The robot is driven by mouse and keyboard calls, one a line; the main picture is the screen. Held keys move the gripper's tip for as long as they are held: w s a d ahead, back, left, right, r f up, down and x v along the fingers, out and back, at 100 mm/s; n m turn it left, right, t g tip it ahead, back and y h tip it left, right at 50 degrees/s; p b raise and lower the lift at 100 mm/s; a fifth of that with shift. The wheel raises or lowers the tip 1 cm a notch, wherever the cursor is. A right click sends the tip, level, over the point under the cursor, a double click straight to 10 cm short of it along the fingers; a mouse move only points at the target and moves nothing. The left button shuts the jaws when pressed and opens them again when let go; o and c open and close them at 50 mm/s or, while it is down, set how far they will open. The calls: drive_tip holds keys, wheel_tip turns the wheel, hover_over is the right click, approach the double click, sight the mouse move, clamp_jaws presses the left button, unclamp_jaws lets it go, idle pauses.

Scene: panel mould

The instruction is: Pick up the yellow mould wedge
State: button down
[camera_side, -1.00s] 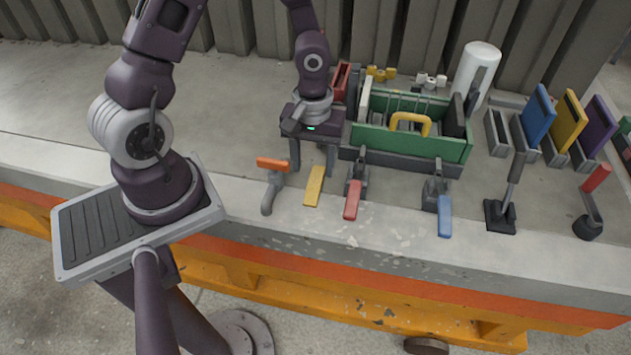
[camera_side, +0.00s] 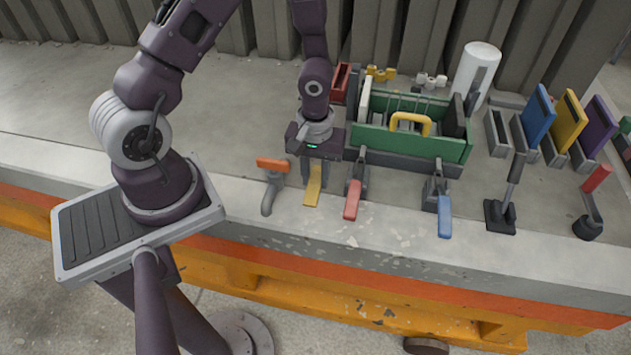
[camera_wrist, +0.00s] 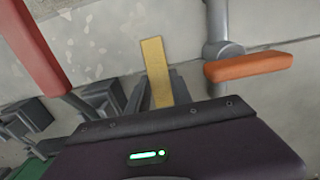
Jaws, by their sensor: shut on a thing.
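The yellow mould wedge (camera_side: 313,190) lies on the grey concrete bench, between the orange-handled tool and the red-handled clamp. My gripper (camera_side: 314,183) is over it from above, with its fingers down at bench level and closed on the wedge's sides. In the wrist view the wedge (camera_wrist: 156,66) sticks out past the fingers (camera_wrist: 161,92), its far end bare. Part of the wedge is hidden under my gripper body. I cannot see any clear gap between the wedge and the bench.
An orange-handled tool (camera_side: 273,178) stands close to the left of my gripper. A red-handled clamp (camera_side: 353,194) is close on the right, a blue-handled clamp (camera_side: 442,207) further right. A green toolbox (camera_side: 408,148) stands behind. The bench's front edge is near; the left bench is clear.

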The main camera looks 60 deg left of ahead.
drive_tip(key=shift+r, duration=0.1)
wheel_tip(320, 180, up, 15)
drive_tip(key=m, duration=3.6)
hover_over(320, 170)
wheel_tip(320, 170, down, 8)
drive_tip(key=shift+f, duration=0.1)
drive_tip(key=shift+f, duration=3.25)
